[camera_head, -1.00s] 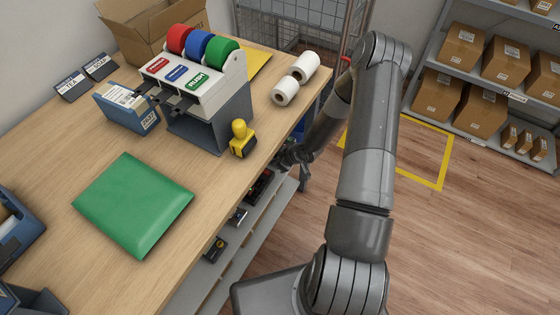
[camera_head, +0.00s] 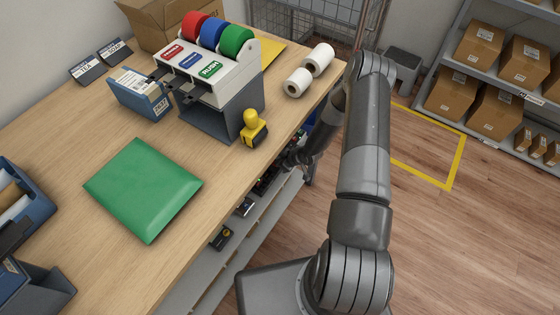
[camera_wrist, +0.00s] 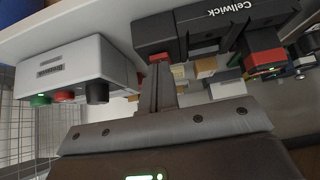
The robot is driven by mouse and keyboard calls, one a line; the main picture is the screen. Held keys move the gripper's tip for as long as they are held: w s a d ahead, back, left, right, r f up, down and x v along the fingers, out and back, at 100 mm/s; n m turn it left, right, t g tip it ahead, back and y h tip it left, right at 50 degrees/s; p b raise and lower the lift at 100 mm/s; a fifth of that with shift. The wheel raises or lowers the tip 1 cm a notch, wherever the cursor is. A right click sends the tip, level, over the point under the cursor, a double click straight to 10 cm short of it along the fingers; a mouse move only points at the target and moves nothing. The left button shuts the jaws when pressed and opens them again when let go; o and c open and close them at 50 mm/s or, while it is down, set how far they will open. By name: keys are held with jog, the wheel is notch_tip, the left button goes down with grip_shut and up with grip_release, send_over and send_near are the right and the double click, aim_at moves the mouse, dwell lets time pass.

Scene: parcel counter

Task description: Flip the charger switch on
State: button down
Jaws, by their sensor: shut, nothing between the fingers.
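In the wrist view a black device marked Cellwick (camera_wrist: 188,33), which looks like the charger, sits on the shelf, its lettering upside down. A small red part (camera_wrist: 158,58), perhaps its switch, shows at its lower left edge. My gripper (camera_wrist: 160,74) is shut and empty, its dark fingers reaching up to just below this red part. I cannot tell whether they touch it, or which way the switch is set. In the head view my gripper (camera_head: 287,160) is at the open shelf under the counter's edge, and the charger is not clearly seen there.
In the wrist view a pale grey box (camera_wrist: 75,68) with green, red and black knobs stands left, and a red-fronted block with a green light (camera_wrist: 266,62) right. The counter (camera_head: 85,155) above carries a green parcel (camera_head: 143,190) and a yellow-handled stamp (camera_head: 253,130).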

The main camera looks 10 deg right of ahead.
jog(key=shift+f, duration=0.1)
jog(key=shift+d+f, duration=0.1)
jog(key=shift+f, duration=0.15)
jog(key=shift+r, duration=0.2)
jog(key=shift+r, duration=0.65)
jog(key=shift+r, duration=0.3)
jog(key=v, duration=1.2)
jog(key=shift+s+d, duration=0.35)
jog(key=shift+s, duration=0.1)
